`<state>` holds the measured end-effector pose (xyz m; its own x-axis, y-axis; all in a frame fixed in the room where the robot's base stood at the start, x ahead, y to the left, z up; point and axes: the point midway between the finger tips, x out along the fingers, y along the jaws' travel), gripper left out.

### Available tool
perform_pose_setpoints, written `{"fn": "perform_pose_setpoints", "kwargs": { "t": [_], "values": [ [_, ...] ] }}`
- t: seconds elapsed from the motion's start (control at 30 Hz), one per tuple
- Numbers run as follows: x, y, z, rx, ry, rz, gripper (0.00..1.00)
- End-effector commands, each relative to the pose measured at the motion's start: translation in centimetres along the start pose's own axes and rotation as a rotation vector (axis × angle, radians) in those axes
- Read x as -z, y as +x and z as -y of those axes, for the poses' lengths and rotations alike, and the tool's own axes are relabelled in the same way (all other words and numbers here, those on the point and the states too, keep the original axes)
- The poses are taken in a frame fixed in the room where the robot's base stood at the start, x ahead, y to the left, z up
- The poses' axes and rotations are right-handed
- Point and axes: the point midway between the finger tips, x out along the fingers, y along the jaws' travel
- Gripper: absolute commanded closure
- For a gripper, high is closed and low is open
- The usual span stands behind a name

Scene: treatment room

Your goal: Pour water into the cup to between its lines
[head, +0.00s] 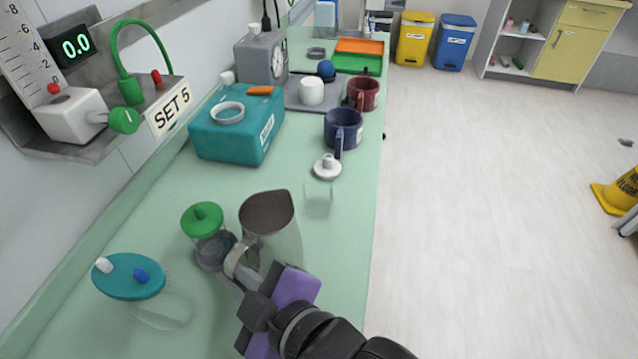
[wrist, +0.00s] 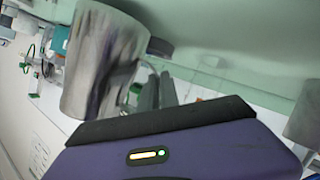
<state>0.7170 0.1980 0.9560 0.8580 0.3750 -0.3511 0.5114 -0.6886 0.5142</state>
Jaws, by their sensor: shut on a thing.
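A grey metal jug (head: 272,235) with a dark open top stands out near the middle of the counter in the head view, roughly upright. My gripper (head: 242,262) is shut on its handle side, at the jug's near left. The jug also fills the upper left of the wrist view (wrist: 100,65), with my gripper (wrist: 155,95) beside it. I cannot tell whether the jug's base touches the counter. A small clear cup (head: 318,197) stands on the counter to the jug's right and farther back. Its lines and any water are too faint to see.
A white knobbed lid (head: 327,168) lies just behind the clear cup. A green-lidded jar (head: 203,218) and a teal-lidded jar (head: 130,277) stand left of my gripper. A navy mug (head: 343,130), a red mug (head: 364,95) and a teal box (head: 237,125) are farther back.

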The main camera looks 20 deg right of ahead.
Motion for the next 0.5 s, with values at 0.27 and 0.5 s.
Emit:
{"fn": "perform_pose_setpoints", "kwargs": {
  "t": [0.27, 0.5],
  "values": [
    [1.0, -0.5, -1.4, 0.036, 0.077, -0.006, 1.0],
    [1.8, -0.8, -3.0, 0.097, 0.208, -0.012, 1.0]
  ]
}}
